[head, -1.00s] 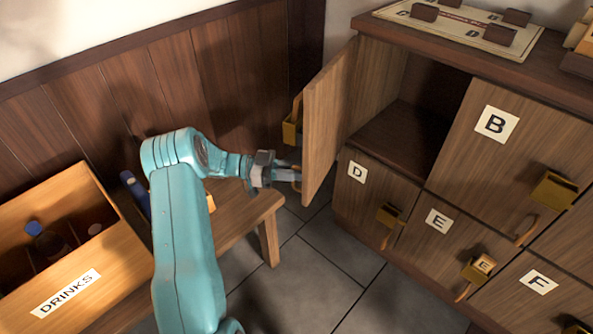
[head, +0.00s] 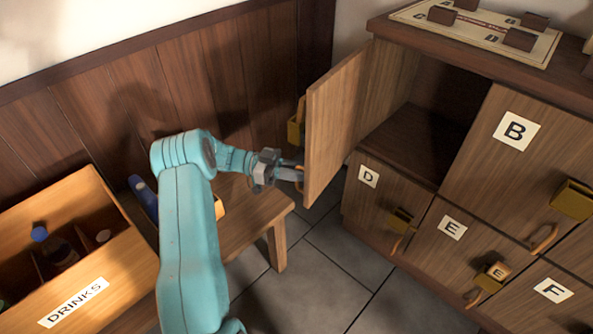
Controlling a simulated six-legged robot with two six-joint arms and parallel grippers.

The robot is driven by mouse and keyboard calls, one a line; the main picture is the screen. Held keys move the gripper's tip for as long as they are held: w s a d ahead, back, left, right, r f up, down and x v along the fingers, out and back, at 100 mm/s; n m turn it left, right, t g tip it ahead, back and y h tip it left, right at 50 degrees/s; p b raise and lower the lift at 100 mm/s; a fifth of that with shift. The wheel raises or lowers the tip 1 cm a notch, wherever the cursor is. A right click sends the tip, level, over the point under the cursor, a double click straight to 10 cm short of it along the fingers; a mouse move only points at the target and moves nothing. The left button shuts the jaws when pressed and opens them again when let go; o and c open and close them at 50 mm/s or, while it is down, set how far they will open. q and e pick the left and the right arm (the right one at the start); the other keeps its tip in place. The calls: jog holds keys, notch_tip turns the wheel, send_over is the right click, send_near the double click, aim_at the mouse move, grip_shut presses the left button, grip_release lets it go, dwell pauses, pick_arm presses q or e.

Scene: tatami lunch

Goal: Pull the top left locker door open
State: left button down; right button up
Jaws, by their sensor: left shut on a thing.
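The top left locker door (head: 338,117) stands wide open in the head view, swung out toward the left from the cabinet. Its compartment (head: 408,140) is exposed and looks empty, though its back is dark. My left gripper (head: 290,172) is at the lower outer face of the door, shut on the door's handle (head: 299,178). The handle is mostly hidden by the fingers and the door edge. A brass box (head: 295,128) shows on the outer face above the gripper. My right gripper is not in view.
Shut doors B (head: 515,131), D (head: 369,175), E (head: 452,227) and F (head: 552,290) fill the cabinet's rest. A wooden bench (head: 240,215) and a drinks crate (head: 115,265) stand left. A board with blocks (head: 480,30) lies on top. The floor between is clear.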

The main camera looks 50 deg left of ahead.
pick_arm(q)
jog(key=shift+w+r, duration=0.1)
jog(key=shift+r, duration=0.3)
jog(key=c, duration=1.3)
grip_release()
jog(key=shift+f, duration=0.1)
jog(key=shift+d, duration=0.1)
